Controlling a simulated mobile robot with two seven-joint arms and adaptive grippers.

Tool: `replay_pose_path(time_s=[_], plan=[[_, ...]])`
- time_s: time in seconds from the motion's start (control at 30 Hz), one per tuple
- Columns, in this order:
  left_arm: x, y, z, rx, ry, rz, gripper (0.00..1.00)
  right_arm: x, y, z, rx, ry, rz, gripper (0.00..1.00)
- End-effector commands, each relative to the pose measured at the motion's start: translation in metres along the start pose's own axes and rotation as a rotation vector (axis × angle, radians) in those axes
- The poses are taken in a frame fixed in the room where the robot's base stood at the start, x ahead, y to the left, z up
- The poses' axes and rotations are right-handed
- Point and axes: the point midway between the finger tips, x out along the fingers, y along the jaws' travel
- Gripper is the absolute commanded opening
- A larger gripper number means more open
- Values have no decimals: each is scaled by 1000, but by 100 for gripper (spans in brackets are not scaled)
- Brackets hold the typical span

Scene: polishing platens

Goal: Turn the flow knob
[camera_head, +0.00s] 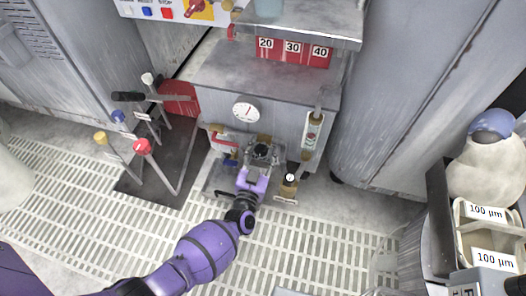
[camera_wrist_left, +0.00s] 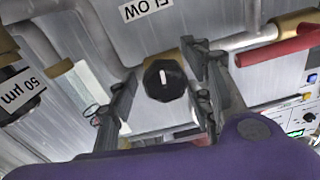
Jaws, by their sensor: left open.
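The flow knob (camera_wrist_left: 166,80) is black with a white pointer line, on a brass-coloured fitting in the left wrist view. The pointer line looks roughly upright in that picture. An upside-down FLOW label (camera_wrist_left: 146,8) is above it. My left gripper (camera_wrist_left: 172,82) is open, with one finger on each side of the knob and visible space between them and it. In the head view the left gripper (camera_head: 262,154) is at the front of the grey cabinet and covers most of the knob area. My right gripper is not in view.
A round gauge (camera_head: 246,112) and a flow tube (camera_head: 312,130) are on the cabinet front. A brass valve (camera_head: 289,183) stands just right of my gripper. A red handle (camera_wrist_left: 280,50) is close to my right-hand finger in the wrist view. A lever stand (camera_head: 150,190) is at left.

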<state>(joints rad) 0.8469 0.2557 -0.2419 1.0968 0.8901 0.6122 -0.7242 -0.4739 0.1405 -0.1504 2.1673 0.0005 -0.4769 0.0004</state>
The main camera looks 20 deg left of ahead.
Motion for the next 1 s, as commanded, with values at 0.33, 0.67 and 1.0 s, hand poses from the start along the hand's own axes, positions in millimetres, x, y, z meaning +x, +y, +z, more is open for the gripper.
replay_pose_path(time_s=[0.33, 0.67, 1.0], plan=[[3, 0, 0, -1, 0, 0, 40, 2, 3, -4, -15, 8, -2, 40], [3, 1, -1, -3, 0, 1, 4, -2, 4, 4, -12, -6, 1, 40], [2, 2, -1, -170, -1, 3, 4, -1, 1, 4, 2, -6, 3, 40]])
